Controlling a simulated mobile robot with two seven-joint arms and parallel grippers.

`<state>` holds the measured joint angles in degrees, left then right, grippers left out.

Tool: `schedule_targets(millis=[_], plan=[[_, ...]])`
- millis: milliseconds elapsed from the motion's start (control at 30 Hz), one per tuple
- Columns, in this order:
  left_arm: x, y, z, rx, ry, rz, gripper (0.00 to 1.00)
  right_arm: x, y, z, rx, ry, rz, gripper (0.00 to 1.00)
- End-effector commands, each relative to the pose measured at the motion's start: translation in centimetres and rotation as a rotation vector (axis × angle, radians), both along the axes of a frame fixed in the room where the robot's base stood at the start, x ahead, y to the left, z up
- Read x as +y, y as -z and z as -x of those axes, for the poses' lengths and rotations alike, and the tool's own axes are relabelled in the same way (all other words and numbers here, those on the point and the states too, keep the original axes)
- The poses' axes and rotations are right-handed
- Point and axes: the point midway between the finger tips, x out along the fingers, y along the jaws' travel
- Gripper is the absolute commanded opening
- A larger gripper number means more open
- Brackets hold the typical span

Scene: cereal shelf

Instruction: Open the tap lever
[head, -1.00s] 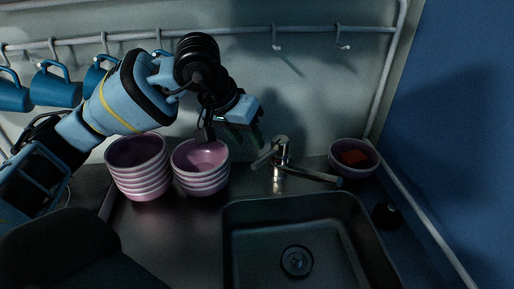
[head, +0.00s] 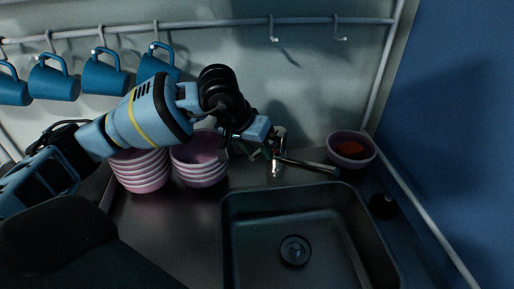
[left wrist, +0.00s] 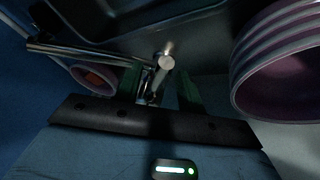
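The metal tap (head: 281,158) stands behind the sink, its spout pointing right. In the left wrist view the tap lever (left wrist: 162,66) points up between the two green fingers of my left gripper (left wrist: 160,88). The fingers are apart, one on each side of the lever, and I cannot tell whether either touches it. In the head view my left gripper (head: 259,150) is at the tap's left side and partly hides the lever. My right gripper is not in view.
Stacked pink bowls (head: 199,172) stand close left of the tap, under my left arm. A pink bowl (head: 352,151) with an orange-red sponge (head: 350,147) is at the right. The sink (head: 262,271) is empty. Blue mugs (head: 104,73) hang on a rail above.

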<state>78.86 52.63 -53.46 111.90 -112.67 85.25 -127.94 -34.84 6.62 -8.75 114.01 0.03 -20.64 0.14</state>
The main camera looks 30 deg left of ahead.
Motion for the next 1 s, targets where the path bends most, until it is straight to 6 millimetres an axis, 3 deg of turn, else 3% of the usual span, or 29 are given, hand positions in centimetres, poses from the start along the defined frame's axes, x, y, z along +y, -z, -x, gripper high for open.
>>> schedule_targets(millis=[167,467,767,1000], plan=[[0.0,0.0,0.0,0.000,0.000,0.000,0.38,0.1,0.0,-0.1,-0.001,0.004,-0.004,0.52],[0.0,0.0,0.0,0.000,0.000,0.000,0.00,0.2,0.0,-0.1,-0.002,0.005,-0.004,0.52],[0.0,-0.3,-0.1,0.009,-0.001,0.000,0.00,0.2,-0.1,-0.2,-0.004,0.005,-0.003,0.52],[-0.1,-1.6,-0.8,0.141,-0.004,-0.006,0.00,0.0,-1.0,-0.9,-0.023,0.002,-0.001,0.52]])
